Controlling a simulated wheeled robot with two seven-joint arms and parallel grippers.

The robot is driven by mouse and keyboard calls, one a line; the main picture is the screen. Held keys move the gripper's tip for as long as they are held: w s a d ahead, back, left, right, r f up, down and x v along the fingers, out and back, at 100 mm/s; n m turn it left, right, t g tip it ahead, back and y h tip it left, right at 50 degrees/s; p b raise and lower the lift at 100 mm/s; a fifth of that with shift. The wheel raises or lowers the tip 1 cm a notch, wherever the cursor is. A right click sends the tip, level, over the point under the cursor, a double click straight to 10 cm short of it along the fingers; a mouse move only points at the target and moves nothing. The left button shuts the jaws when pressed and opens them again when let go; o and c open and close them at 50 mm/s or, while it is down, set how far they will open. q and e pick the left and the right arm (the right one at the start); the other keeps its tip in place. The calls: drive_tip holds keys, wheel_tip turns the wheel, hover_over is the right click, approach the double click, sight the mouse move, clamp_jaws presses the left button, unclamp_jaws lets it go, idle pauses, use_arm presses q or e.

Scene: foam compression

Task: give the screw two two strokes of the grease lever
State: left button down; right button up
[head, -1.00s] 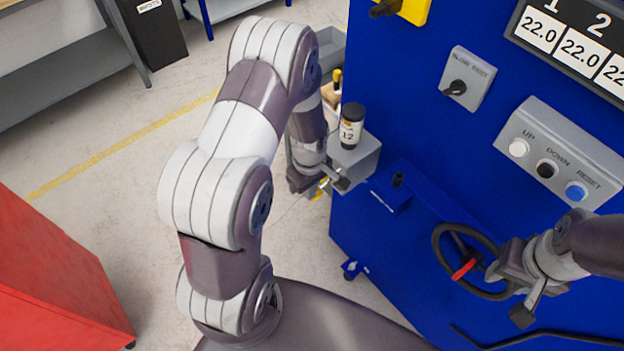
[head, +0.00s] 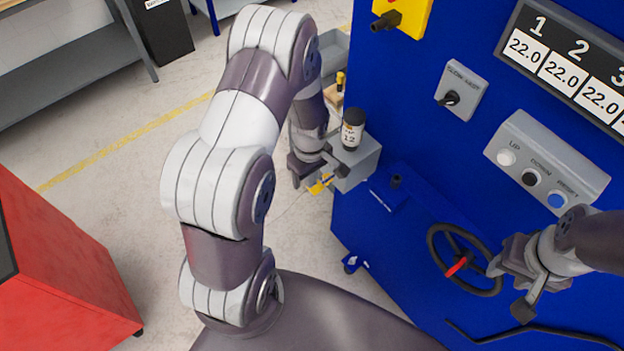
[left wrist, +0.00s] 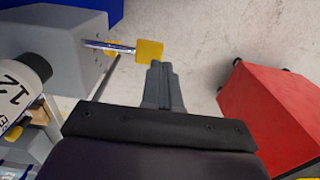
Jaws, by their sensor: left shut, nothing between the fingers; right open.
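The grease lever is a thin metal rod with a yellow grip (head: 320,185), coming out of a grey box (head: 362,160) on the blue machine's side. In the left wrist view the yellow grip (left wrist: 149,50) is just beyond the fingertips of my left gripper (left wrist: 160,68). That gripper is shut with nothing between its fingers. Whether it touches the grip I cannot tell. In the head view my left gripper (head: 322,168) partly covers the lever. My right gripper (head: 508,288) is open and empty, right of a black handwheel (head: 434,247) with a red part.
A dark-capped bottle marked 12 (head: 352,135) stands on the grey box. The blue machine (head: 400,100) carries an UP, DOWN, RESET panel (head: 545,165) and a display reading 22.0. A red cabinet (head: 70,275) stands left. Open floor lies between cabinet and machine.

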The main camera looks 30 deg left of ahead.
use_arm(q)
wheel_tip(320, 180, up, 10)
drive_tip(key=s+b, duration=0.2)
drive_tip(key=shift+a, duration=0.3)
use_arm(e)
drive_tip(key=shift+s+d+f, duration=0.1)
drive_tip(key=shift+s+f, duration=0.1)
drive_tip(key=shift+f, duration=0.55)
use_arm(q)
drive_tip(key=shift+w+f, duration=0.1)
use_arm(e)
drive_tip(key=shift+w, duration=0.1)
idle(1.2)
